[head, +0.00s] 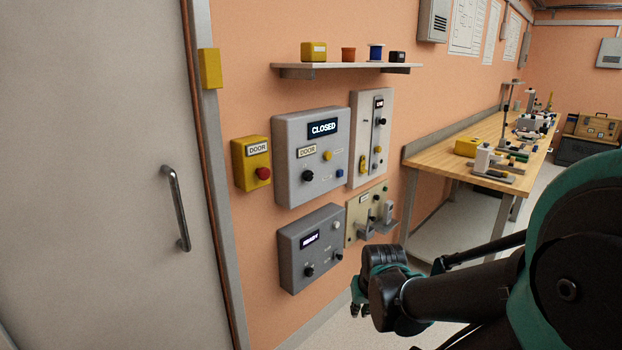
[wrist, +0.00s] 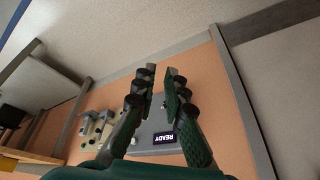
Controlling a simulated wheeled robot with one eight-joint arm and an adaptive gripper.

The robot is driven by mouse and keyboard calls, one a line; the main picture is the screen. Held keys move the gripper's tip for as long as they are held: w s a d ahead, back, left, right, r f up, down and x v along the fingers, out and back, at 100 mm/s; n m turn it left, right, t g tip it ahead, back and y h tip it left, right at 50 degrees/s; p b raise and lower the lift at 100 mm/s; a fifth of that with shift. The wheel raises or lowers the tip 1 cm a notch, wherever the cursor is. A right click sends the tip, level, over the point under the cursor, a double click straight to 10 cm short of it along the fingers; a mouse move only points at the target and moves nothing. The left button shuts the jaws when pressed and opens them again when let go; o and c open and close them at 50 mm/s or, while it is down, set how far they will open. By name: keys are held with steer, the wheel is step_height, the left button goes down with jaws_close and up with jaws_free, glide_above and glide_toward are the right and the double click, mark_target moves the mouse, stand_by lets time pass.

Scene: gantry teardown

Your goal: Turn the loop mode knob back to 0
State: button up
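I cannot read which control is the loop mode knob; the small labels are too blurred. In the head view, the dark grey READY box (head: 290,262) on the wall has a black knob (head: 309,271), a second small dark control (head: 339,256) and a pale round button (head: 337,225). The tall white panel (head: 358,112) above has a black knob (head: 382,121) and yellow controls. My gripper (head: 360,308) is right of and below the READY box, apart from it. In the wrist view my gripper (wrist: 162,69) is open and empty; its fingers partly hide the READY box (wrist: 157,122).
The CLOSED door box (head: 290,130) and a yellow box with a red button (head: 263,173) are on the wall left. A beige panel (head: 353,217) with protruding grey brackets is beside the READY box. A shelf (head: 345,67) is above, a workbench (head: 440,155) to the right.

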steer(key=o, duration=0.7)
steer(key=w+a+r+m+y, duration=0.1)
steer(key=w+m, duration=0.1)
steer(key=w+a+r+m+y, duration=0.1)
steer(key=w+a+m, duration=0.1)
steer(key=w+a+r+m+y, duration=0.1)
steer(key=w+m, duration=0.1)
steer(key=shift+w+a+m+t+y, duration=0.15)
steer(key=shift+w+m+t+y, duration=0.15)
steer(key=shift+t+y, duration=0.1)
steer(key=shift+o, duration=0.6)
steer(key=w+a+r+m+t+y, duration=0.1)
steer(key=w+r+m+y, duration=0.1)
steer(key=w+r+m, duration=0.2)
steer(key=shift+w+a+r+m+t+y, duration=0.2)
steer(key=shift+w+a+m+t+y, duration=0.15)
steer(key=shift+w+m, duration=0.7)
steer(key=m+t+y, duration=0.5)
steer(key=m+t, duration=0.2)
steer(key=m, duration=0.8)
glide_toward(311, 176)
steer(key=x, duration=0.9)
steer(key=shift+w+a+r, duration=0.1)
steer(key=shift+w+a, duration=0.05)
steer(key=shift+a, duration=0.05)
steer(key=shift+c, duration=0.5)
steer(key=c, duration=1.1)
